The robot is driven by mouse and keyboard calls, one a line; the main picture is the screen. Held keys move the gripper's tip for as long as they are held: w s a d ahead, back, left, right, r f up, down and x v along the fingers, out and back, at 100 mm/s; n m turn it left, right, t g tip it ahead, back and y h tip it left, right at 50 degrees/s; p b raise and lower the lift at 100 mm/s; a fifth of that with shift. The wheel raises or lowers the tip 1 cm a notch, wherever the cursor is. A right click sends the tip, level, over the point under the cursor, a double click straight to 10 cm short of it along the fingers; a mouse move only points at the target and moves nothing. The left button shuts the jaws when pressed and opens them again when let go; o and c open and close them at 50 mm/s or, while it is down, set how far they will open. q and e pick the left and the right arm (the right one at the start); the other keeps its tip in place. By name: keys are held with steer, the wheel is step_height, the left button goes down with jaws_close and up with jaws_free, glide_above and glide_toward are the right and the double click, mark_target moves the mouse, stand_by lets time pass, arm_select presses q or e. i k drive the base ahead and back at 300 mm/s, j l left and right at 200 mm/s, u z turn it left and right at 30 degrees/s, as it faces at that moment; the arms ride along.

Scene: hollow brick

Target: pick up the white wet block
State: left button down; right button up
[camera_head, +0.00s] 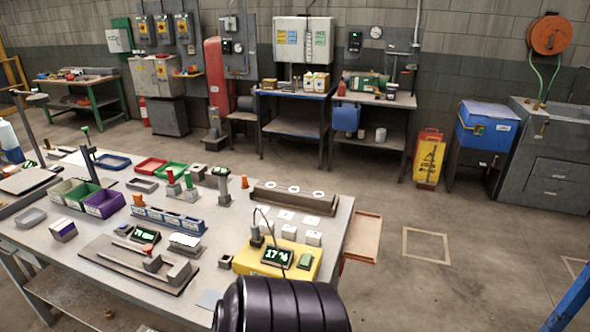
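Several small white blocks stand on the workbench (225,262), behind and beside a yellow meter box (300,262). One white block (289,231) and another white block (314,238) stand just behind the yellow box, with flatter white pieces (285,215) behind them. I cannot tell by sight which block is wet. The meter display (277,256) appears to read about 17 %. Neither of my grippers shows. A dark ribbed part, which looks like my own arm, rises at the bottom centre and covers the bench's near edge.
Left of the blocks are a blue divided rack (168,219), a wooden fixture (125,262) and purple and green bins (105,203). A long holder (294,197) with white discs lies behind the blocks. The floor right of the bench is mostly clear around a marked square (426,246).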

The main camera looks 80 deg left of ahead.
mark_target(289, 232)
steer(key=i+u, duration=0.25)
steer(key=u, duration=0.15)
steer(key=i+u, duration=0.2)
steer(key=u, duration=0.25)
steer(key=i+l+u, duration=0.1)
steer(key=i+u, duration=0.15)
steer(key=u, duration=0.15)
steer(key=i+l+u, duration=0.15)
steer(key=u, duration=0.25)
